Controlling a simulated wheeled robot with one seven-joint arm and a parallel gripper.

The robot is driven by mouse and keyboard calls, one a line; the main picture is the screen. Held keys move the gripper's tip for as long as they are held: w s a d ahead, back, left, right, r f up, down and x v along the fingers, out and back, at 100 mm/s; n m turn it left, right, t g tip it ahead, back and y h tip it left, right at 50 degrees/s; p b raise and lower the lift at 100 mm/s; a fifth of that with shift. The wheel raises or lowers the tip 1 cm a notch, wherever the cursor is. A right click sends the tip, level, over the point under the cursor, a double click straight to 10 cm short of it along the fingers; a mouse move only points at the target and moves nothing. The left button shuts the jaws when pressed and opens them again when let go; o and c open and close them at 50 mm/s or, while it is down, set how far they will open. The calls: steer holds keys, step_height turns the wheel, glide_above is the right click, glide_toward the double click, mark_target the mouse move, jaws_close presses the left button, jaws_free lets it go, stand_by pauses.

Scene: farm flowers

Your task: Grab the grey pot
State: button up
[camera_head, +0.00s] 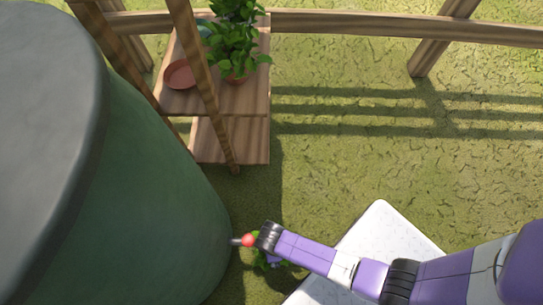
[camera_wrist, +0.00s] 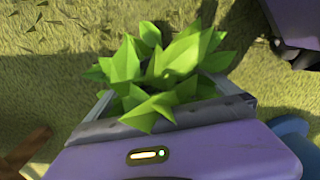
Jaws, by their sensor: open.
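My gripper (camera_wrist: 163,93) is open in the wrist view, with its grey fingers on either side of a plant with broad green leaves (camera_wrist: 165,65). The leaves fill the space between the fingers and overlap the gripper's front edge. The pot under the leaves is hidden, so I cannot tell its colour or whether the fingers touch it. In the head view a few green leaves (camera_head: 261,246) show beside the end of my purple arm, near the ground. My gripper is mostly hidden there beneath the arm.
A large green barrel (camera_head: 150,200) with a grey lid (camera_head: 45,110) stands close on the left. A red ball-shaped part (camera_head: 248,240) shows beside it. Wooden shelves (camera_head: 235,140) hold a potted plant (camera_head: 235,45) and a reddish dish (camera_head: 179,75). Open grass lies right of the shelves.

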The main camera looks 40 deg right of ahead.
step_height(320, 180, down, 2)
steer(key=shift+f+b, duration=0.2)
steer(key=shift+b, duration=0.25)
steer(key=shift+r, duration=0.1)
steer(key=c, duration=1.7)
steer(key=shift+r, duration=0.15)
